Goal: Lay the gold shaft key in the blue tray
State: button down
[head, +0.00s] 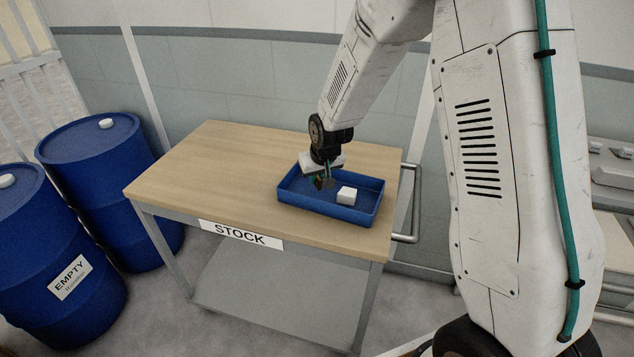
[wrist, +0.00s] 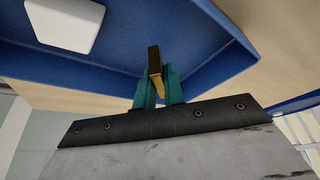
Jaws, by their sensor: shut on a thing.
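The blue tray (head: 357,213) stands on the right part of the wooden cart top. My gripper (head: 321,182) is down over the left part of the tray, at or inside its rim. In the wrist view my gripper (wrist: 157,88) has its teal fingers shut on the gold shaft key (wrist: 155,66). The key sticks out past the fingertips, over the blue tray (wrist: 200,45). I cannot tell whether the key touches the tray floor. In the head view the key is too small and dark to make out clearly.
A white block (head: 347,195) lies in the tray, right of my gripper. It also shows in the wrist view (wrist: 65,22). The cart (head: 190,165), labelled STOCK, has clear wood left of the tray. Blue drums (head: 95,165) stand left of the cart.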

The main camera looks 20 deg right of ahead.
jog(key=shift+f, duration=1)
jog(key=c, duration=1.5)
grip_release()
jog(key=shift+f, duration=0.15)
jog(key=s+d+r+g, duration=0.1)
jog(key=s+d+r, duration=0.1)
jog(key=s+r, duration=1.8)
jog(key=s+r+g, duration=0.1)
jog(key=s+r, duration=0.2)
jog(key=s, duration=0.6)
jog(key=s+d+r+g, duration=0.1)
jog(key=s+r, duration=0.2)
jog(key=s, duration=0.6)
jog(key=shift+s+d+m, duration=0.15)
jog(key=shift+s+m, duration=0.1)
jog(key=shift+m, duration=0.05)
